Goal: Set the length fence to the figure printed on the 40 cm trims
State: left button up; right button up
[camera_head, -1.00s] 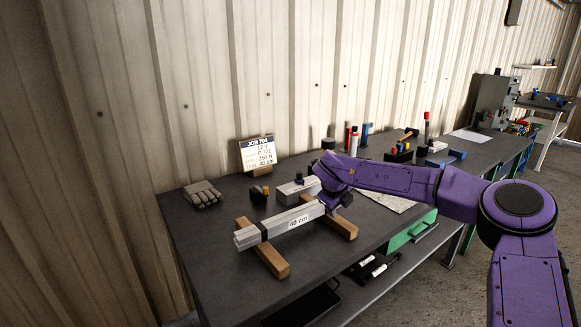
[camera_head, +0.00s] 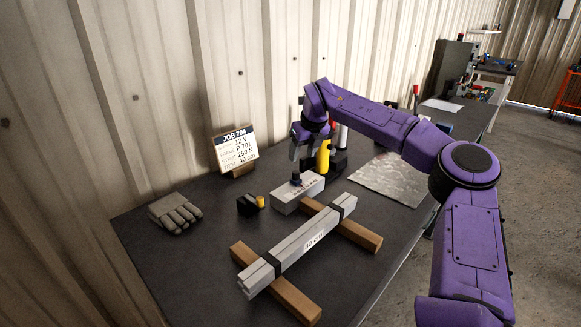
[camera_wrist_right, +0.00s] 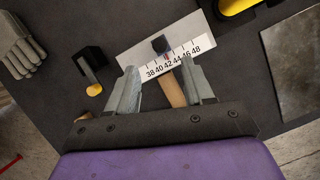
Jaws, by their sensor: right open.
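The length fence is a pale grey block (camera_head: 290,197) with a dark sliding knob (camera_head: 296,180) on top, behind the trims. In the right wrist view its scale (camera_wrist_right: 174,62) reads 38 to 48, and the knob (camera_wrist_right: 160,44) has a small red mark that seems near 42. A strapped bundle of grey trims (camera_head: 283,258) lies across two wooden bars, with a white "40 cm" label (camera_head: 314,241). My right gripper (camera_head: 302,158) is open and empty, pointing down above the fence. In the right wrist view its fingers (camera_wrist_right: 160,70) are spread below the knob. My left gripper is out of view.
A job card (camera_head: 235,148) also lists 40 cm. A grey glove (camera_head: 175,213) and a small black block with a yellow knob (camera_head: 249,204) lie left. A mottled grey sheet (camera_head: 392,180) lies right.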

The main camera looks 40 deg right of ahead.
aim_at(296, 172)
jog(key=p+x, duration=0.1)
jog(key=x, duration=0.8)
jog(key=shift+a, duration=0.1)
grip_shut()
